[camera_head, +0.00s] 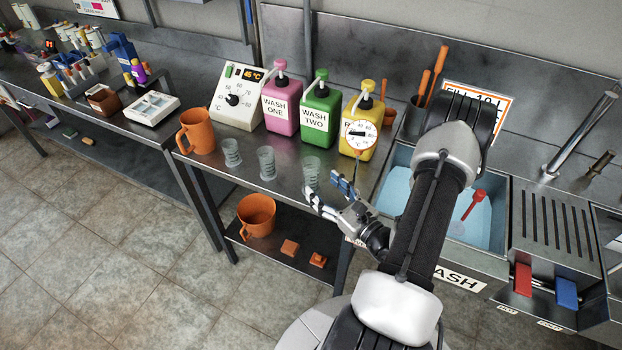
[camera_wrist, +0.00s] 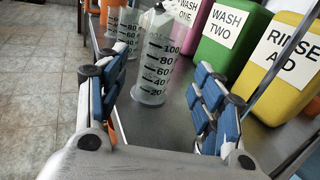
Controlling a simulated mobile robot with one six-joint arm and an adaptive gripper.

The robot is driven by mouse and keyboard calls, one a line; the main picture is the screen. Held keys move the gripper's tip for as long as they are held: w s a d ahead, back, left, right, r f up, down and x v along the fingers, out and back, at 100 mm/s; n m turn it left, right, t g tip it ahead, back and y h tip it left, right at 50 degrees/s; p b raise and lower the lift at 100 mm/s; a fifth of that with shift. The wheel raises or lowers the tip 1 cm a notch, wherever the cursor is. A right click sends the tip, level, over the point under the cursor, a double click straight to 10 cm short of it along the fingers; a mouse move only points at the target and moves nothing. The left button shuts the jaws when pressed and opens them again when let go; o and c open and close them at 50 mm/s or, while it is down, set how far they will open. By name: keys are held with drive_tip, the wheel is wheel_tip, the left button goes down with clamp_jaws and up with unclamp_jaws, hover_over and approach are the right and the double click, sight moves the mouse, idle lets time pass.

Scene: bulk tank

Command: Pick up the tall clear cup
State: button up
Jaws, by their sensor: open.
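Three clear graduated cups stand upright in a row on the steel bench: a left one (camera_head: 231,152), a middle one (camera_head: 267,163) and a right one (camera_head: 312,171). I cannot tell which is tallest. My gripper (camera_head: 328,189) is open and empty, just in front of the right cup. In the wrist view, a clear cup with black marks up to 100 (camera_wrist: 155,62) stands ahead between my blue-padded fingers, with no visible contact. Another clear cup (camera_wrist: 126,28) shows behind it to the left, partly hidden by my left finger.
Pink (camera_head: 282,105), green (camera_head: 320,115) and yellow (camera_head: 360,125) jugs stand close behind the cups. A round dial thermometer (camera_head: 361,135) is right of the gripper. An orange jug (camera_head: 196,131) stands left, and a water-filled sink (camera_head: 480,235) lies right. The bench front edge is close.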

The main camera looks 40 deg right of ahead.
sight(317, 181)
drive_tip(key=shift+w+d+r+b, duration=0.1)
drive_tip(key=shift+w+b, duration=0.35)
drive_tip(key=shift+w, duration=1.05)
drive_tip(key=shift+w+r+b, duration=0.1)
drive_tip(key=shift+w+b, duration=0.3)
drive_tip(key=shift+w, duration=1.05)
drive_tip(key=shift+c, duration=0.3)
drive_tip(key=c, duration=1)
